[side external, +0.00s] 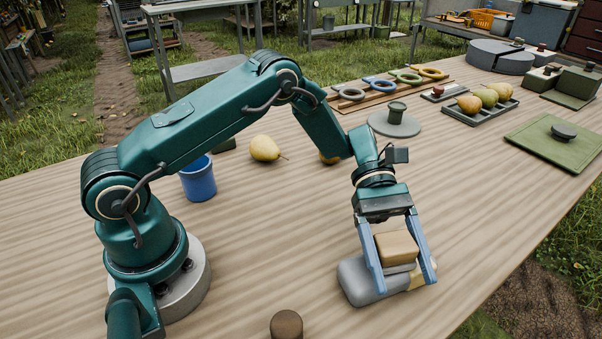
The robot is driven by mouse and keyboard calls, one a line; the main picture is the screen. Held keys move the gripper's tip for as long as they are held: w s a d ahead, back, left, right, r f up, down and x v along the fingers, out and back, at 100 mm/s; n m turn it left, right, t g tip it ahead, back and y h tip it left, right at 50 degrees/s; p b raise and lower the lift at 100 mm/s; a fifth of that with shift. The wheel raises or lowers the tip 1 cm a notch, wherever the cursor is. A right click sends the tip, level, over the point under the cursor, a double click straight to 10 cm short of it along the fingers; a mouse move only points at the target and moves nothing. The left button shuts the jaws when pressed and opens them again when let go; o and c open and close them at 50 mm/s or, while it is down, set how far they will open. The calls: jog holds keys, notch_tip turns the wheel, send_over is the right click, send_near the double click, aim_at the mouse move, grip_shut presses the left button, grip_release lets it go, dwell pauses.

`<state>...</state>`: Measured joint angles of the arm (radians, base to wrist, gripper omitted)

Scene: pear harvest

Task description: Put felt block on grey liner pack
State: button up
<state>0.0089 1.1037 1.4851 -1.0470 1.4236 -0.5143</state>
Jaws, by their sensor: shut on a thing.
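A tan felt block (397,246) with a grey lower layer sits between the two blue fingers of my gripper (402,277), which is shut on it. The grey liner pack (356,281), a soft rounded slab, lies on the table directly below. A yellowish part shows at the pack's right end, beside the right finger. The fingers reach down over the pack and hide part of it. I cannot tell whether the block's underside touches the pack.
A brown knob (286,324) stands at the front edge. A blue cup (198,179) and a pear (265,149) are at left. Behind are a round grey lid (394,124), coloured rings (379,85), a tray of pears (481,114) and a green mat (556,141). The table right of my gripper is clear.

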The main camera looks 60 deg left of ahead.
jog(key=shift+f, duration=0.1)
jog(key=o, duration=1.3)
jog(key=shift+c, duration=0.2)
jog(key=shift+w+a+r, duration=0.15)
jog(key=shift+a+r, duration=0.1)
jog(key=shift+a, duration=0.05)
jog(key=v, duration=1.1)
jog(key=s+r+m+t+y, duration=0.4)
jog(key=s+r+m+y, duration=0.2)
jog(key=s+r+y, duration=0.15)
jog(key=s+a+m+t+y, duration=0.5)
jog(key=s+a+m+t, duration=0.1)
jog(key=s, duration=0.3)
jog(key=shift+s+a+f+m+t, duration=0.2)
jog(key=shift+s+a+m+t, duration=0.15)
jog(key=shift+m, duration=0.45)
